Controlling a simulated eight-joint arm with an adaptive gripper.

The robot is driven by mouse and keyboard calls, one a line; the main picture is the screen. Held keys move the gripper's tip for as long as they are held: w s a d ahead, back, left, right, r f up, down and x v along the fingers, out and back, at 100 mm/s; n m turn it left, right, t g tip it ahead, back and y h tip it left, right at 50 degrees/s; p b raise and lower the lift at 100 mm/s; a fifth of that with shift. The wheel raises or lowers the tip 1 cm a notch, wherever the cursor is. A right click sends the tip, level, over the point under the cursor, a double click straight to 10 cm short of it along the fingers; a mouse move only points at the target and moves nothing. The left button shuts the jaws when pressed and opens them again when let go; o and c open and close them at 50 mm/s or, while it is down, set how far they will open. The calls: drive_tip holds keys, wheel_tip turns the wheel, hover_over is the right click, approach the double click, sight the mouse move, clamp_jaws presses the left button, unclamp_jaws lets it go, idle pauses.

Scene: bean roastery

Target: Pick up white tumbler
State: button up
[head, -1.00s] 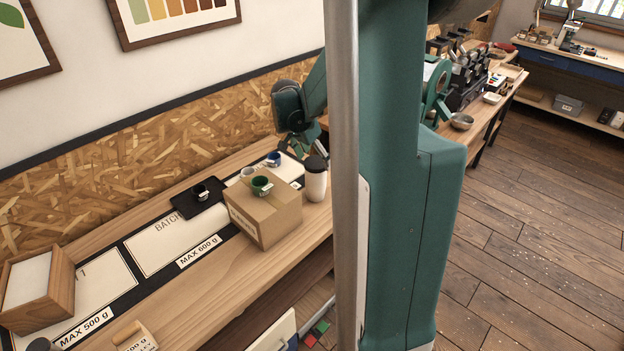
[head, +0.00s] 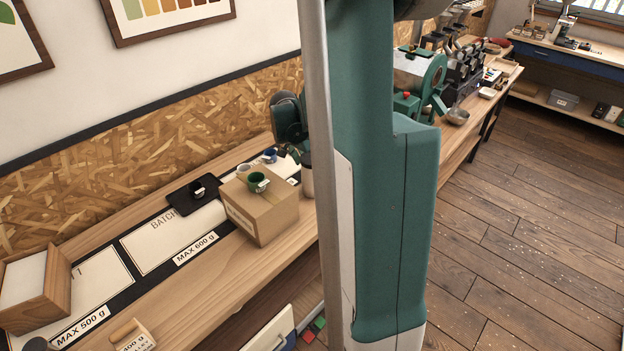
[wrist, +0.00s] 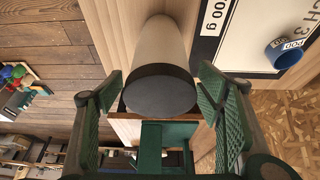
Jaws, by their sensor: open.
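The white tumbler (head: 307,182) stands on the bench right of the cardboard box, partly hidden by my gripper and my own column in the head view. In the wrist view the tumbler (wrist: 166,42) shows its pale body and its dark lid (wrist: 160,93). My gripper (wrist: 158,82) is open, with one green finger on each side of the lid and visible gaps at both sides. In the head view my gripper (head: 297,152) is at the tumbler's top. Nothing is held.
A black cup (head: 198,189) sits on a dark mat (head: 180,204).

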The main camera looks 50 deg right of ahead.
drive_tip(key=shift+f, duration=0.2)
drive_tip(key=shift+b+x, duration=0.35)
drive_tip(key=shift+x, duration=2.25)
drive_tip(key=shift+d, duration=0.1)
drive_tip(key=shift+r, duration=0.1)
drive_tip(key=c, duration=1.1)
